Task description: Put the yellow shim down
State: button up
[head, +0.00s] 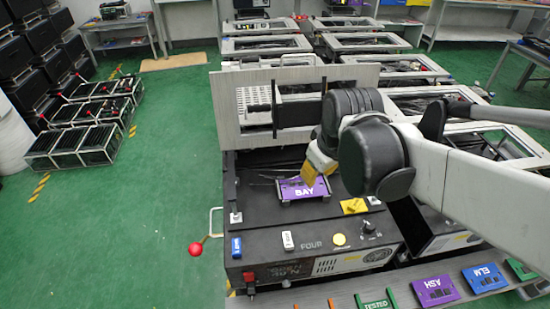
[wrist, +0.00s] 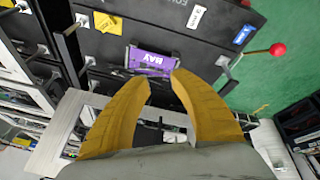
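A small flat yellow piece, which looks like the yellow shim (head: 353,206), lies on the black top of the fixture (head: 262,215), right of the purple BAY block (head: 303,189). In the wrist view the yellow piece (wrist: 107,22) lies at the upper left, apart from my fingers. My gripper (head: 309,178) has yellow fingers and hangs over the BAY block. In the wrist view my gripper (wrist: 160,78) is open, with a wide gap and nothing held. The BAY block (wrist: 151,63) shows beyond the fingertips. Whether the fingers touch anything is not clear.
A grey upright plate (head: 226,110) stands behind the fixture top. A red-knobbed lever (head: 196,249) sticks out at the left. A shelf with labelled blocks (head: 435,290) runs along the front.

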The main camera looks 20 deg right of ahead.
jog(key=s+a+r+m+t+y, duration=0.1)
jog(key=s+a+r+m+t, duration=0.1)
jog(key=a, duration=0.6)
jog(key=shift+s+a+r+m+t, duration=0.3)
jog(key=shift+s+t, duration=0.2)
jog(key=shift+s, duration=0.45)
